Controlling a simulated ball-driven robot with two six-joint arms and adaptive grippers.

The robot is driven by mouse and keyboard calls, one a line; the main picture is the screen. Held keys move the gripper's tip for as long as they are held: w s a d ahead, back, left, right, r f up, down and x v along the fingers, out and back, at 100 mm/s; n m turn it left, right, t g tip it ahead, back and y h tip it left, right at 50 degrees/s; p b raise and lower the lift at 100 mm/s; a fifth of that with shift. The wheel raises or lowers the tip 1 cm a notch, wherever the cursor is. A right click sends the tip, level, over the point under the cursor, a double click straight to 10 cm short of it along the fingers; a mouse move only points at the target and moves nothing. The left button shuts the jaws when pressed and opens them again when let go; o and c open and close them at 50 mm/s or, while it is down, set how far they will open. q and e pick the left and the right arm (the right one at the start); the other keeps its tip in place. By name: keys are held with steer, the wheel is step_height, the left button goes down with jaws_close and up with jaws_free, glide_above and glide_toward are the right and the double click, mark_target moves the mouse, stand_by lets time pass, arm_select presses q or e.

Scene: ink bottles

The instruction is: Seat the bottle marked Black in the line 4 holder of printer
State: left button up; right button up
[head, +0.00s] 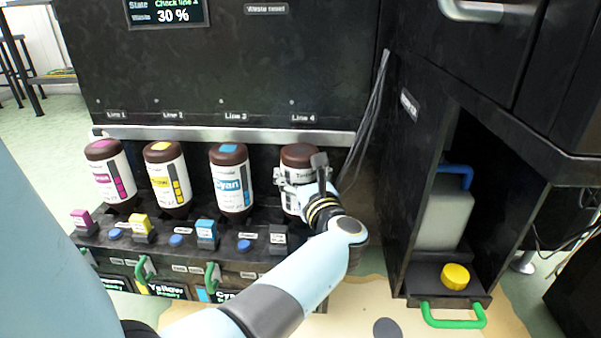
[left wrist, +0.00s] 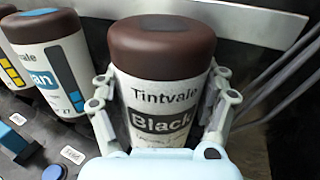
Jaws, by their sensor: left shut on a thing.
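The Black bottle (head: 299,156) is white-labelled with a brown end up, and it stands roughly upright under the Line 4 label (head: 303,118) of the printer (head: 230,60). In the left wrist view its label reads Tintvale Black (left wrist: 160,122). My left gripper (head: 306,182) is shut on it, with one finger on each side of its body in the left wrist view (left wrist: 163,100). The bottle's lower end and the line 4 holder are hidden behind my gripper and arm, so I cannot tell whether it is seated. My right gripper is not in view.
Magenta (head: 109,172), yellow (head: 167,176) and cyan (head: 231,178) bottles stand in lines 1 to 3. The cyan one is close beside my left gripper. Grey cables (head: 368,115) hang at the right. An open cabinet with a grey container (head: 443,215) and yellow cap (head: 455,276) stands further right.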

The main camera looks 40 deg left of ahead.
arm_select(q)
steer(key=o, duration=1.6)
